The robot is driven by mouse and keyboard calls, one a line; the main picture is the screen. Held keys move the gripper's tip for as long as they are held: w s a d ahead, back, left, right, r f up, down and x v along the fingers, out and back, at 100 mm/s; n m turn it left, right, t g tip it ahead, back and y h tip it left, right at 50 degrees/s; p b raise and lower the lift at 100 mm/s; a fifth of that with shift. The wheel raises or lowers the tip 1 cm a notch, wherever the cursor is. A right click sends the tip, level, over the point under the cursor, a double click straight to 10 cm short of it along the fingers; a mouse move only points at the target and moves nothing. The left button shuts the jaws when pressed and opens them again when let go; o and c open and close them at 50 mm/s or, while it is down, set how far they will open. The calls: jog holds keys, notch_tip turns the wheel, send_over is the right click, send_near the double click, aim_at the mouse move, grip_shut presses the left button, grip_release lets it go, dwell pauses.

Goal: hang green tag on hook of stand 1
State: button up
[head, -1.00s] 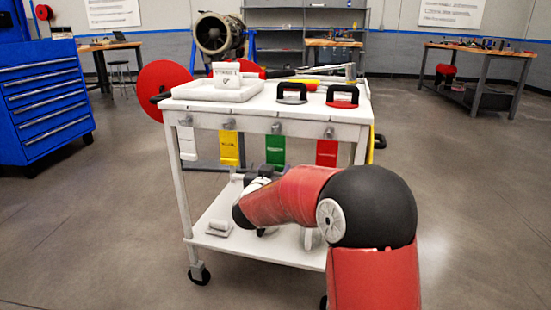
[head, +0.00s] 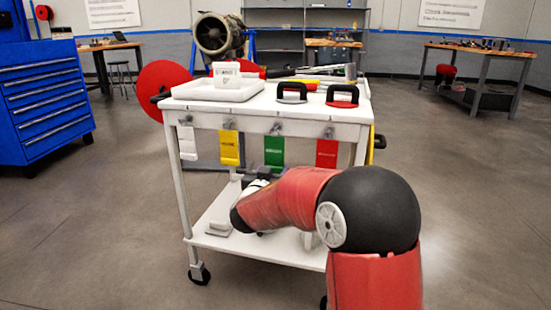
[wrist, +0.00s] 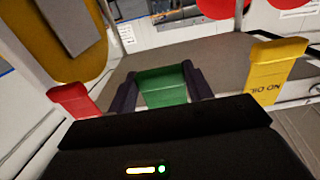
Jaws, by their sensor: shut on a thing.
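The green tag (head: 274,151) hangs upright below a peg (head: 276,128) on the front rail of the white cart. In the wrist view my gripper (wrist: 161,88) has its two dark fingers on either side of the green tag (wrist: 163,80), shut on it. In the head view my red arm reaches to just under the tag, and the fingers are hard to make out there. A turbine (head: 217,36) on a blue stand (head: 250,48) is behind the cart; I cannot make out its hook or number.
A white tag (head: 187,142), a yellow tag (head: 229,147) and a red tag (head: 327,153) hang on the same rail. The cart top (head: 240,107) holds a tray and black-handled items. A blue tool cabinet (head: 42,95) stands left. Floor is open right.

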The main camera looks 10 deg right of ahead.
jog(key=shift+v, duration=1.35)
